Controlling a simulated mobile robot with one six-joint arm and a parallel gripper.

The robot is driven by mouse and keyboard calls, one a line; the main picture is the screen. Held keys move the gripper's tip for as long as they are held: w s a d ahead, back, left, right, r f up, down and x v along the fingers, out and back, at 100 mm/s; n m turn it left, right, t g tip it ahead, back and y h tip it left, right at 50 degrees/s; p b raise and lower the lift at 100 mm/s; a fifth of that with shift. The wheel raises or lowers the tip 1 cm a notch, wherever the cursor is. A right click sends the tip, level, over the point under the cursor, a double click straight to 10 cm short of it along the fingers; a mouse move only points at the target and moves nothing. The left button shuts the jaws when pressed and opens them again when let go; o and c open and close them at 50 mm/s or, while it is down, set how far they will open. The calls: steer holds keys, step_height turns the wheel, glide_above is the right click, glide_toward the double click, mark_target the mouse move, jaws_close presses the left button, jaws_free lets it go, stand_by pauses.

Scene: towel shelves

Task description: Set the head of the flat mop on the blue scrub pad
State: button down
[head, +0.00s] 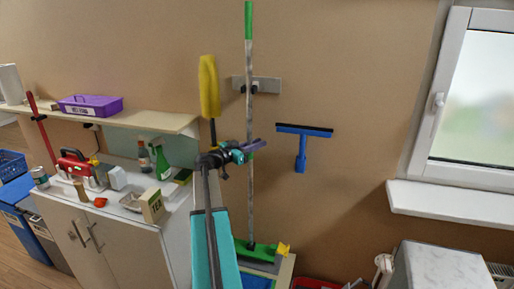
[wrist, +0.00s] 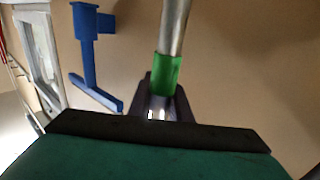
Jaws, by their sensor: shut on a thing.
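The flat mop has a grey pole (head: 249,190) with a green grip at the top and a green head (head: 262,250) with a grey underside. It stands nearly upright. My gripper (head: 250,147) is shut on the pole about midway up. In the wrist view my gripper (wrist: 163,105) is around the pole beside a green band (wrist: 167,72). A blue surface (head: 257,282), likely the scrub pad, shows just below the mop head at the bottom edge, mostly cut off. I cannot tell whether the head touches it.
A wall holder (head: 268,85) is behind the pole. A blue squeegee (head: 300,150) hangs to the right. A yellow duster (head: 209,88) is to the left. A counter (head: 112,215) with bottles and boxes stands left. A yellow object (head: 284,249) is by the mop head's right end.

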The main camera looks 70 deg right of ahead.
steer(key=shift+r, duration=0.6)
steer(key=s+a+b, duration=0.2)
steer(key=a+b, duration=3.4)
steer(key=a, duration=1.4)
steer(key=shift+s, duration=0.4)
stand_by(1.7)
